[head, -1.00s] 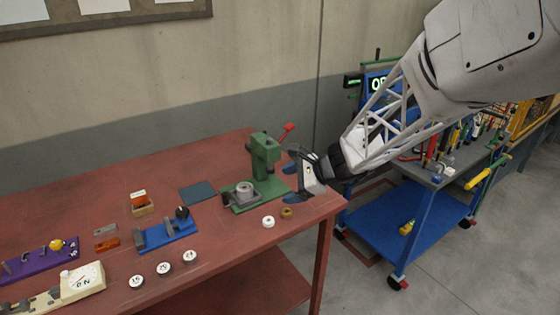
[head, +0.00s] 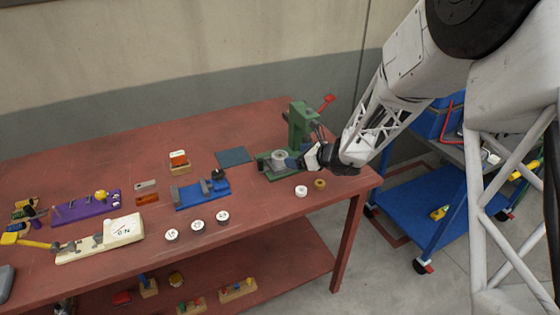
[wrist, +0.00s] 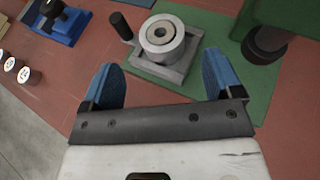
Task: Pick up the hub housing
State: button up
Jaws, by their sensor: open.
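The hub housing appears to be the grey round part with a central bore (wrist: 162,38), seated in a square grey fixture (wrist: 178,72) on the green press base (wrist: 205,20). It also shows in the head view (head: 279,156), beside the green press column (head: 300,125). My gripper (wrist: 158,76) is open, with its two blue fingers spread and nothing between them. The housing lies just beyond the fingertips, roughly centred between them, apart from both. In the head view my gripper (head: 298,161) is at the right of the housing, partly hiding the press base.
A black-knobbed handle (wrist: 121,26) stands at the fixture's left corner. The press ram (wrist: 265,43) is at the right. A white ring (head: 301,191) and a brown ring (head: 319,184) lie in front. A blue fixture (head: 202,193) stands to the left.

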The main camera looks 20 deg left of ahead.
aim_at(280, 155)
jog(key=shift+x, duration=1.3)
jog(key=shift+f+x, duration=0.15)
jog(key=shift+x, duration=1.15)
jog(key=shift+f+x, duration=0.15)
jog(key=shift+x, duration=1.1)
jog(key=shift+d, duration=0.1)
jog(key=c, duration=1.2)
jog(key=shift+r, duration=0.2)
